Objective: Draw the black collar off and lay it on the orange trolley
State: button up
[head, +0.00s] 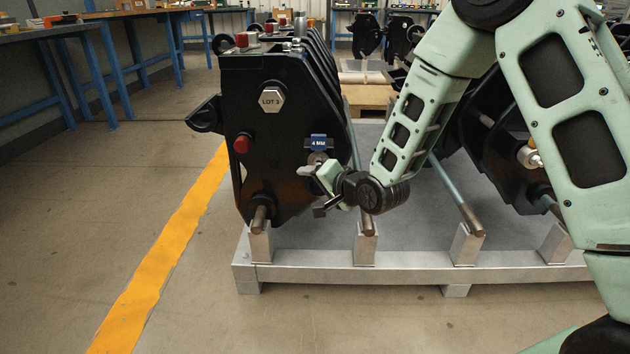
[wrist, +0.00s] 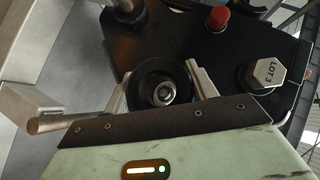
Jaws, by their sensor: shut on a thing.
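The black collar (wrist: 146,77) shows in the wrist view as a dark ring around a metal stub (wrist: 161,92) on the black coupler plate (wrist: 120,46). My gripper (wrist: 158,84) has one finger on each side of the collar and is shut on it. In the head view my gripper (head: 318,174) is at the front face of the nearest coupler (head: 262,130), just below a blue tag (head: 318,143). The collar is hard to make out there. I cannot tell whether it has moved along the stub. No orange trolley is in view.
The couplers stand in a row on a grey pallet rack (head: 330,265) with upright metal posts (head: 364,245). A LOT 3 bolt (head: 271,97) and a red knob (head: 241,144) stick out nearby. A yellow stripe (head: 165,265) crosses the open floor at left. Blue benches (head: 60,65) stand behind.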

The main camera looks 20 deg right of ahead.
jog(key=shift+s+a, duration=0.2)
jog(key=shift+s, duration=0.35)
jog(key=shift+s+a, duration=0.2)
jog(key=shift+s, duration=0.35)
jog(key=shift+s+a, duration=0.3)
jog(key=shift+s, duration=0.7)
jog(key=shift+s+a, duration=0.3)
jog(key=shift+s, duration=0.65)
jog(key=s+d+f+m+t+h+p, duration=0.1)
jog(key=d+f+m+h+p, duration=0.15)
jog(key=d+p, duration=0.4)
jog(key=s+d+f+m+h+p, duration=0.1)
jog(key=d+f+m+h+p, duration=0.15)
jog(key=d, duration=0.75)
notch_tip(320, 180, up, 37)
jog(key=p, duration=3.8)
jog(key=v, duration=0.5)
jog(key=shift+w+a+r+b, duration=0.15)
jog(key=shift+b, duration=0.15)
jog(key=shift+n, duration=0.3)
